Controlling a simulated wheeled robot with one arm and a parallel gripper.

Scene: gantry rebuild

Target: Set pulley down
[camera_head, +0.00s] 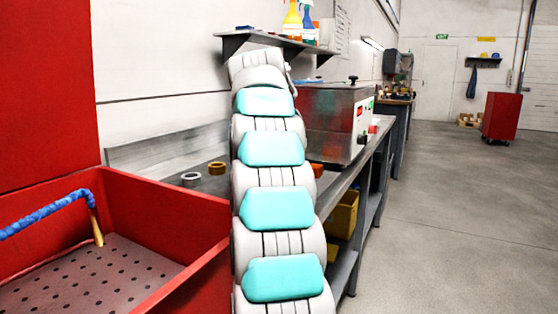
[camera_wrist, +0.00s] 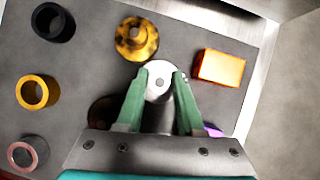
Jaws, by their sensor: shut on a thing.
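The pulley (camera_wrist: 158,73), a pale grey disc with a dark centre, sits between the fingertips of my gripper (camera_wrist: 159,84) in the wrist view. The green fingers are shut on it from both sides. I look down on it over a dark grey bench top (camera_wrist: 85,70). I cannot tell whether the pulley touches the bench or hangs above it. A brass flanged part (camera_wrist: 136,39) lies just beyond it, close to the fingertips. In the head view my arm hides the gripper and the pulley.
An orange block (camera_wrist: 218,67) lies to the right. A purple thing (camera_wrist: 213,131) is partly hidden. A steel machine (camera_head: 330,122) and red basin (camera_head: 165,205) flank my arm.

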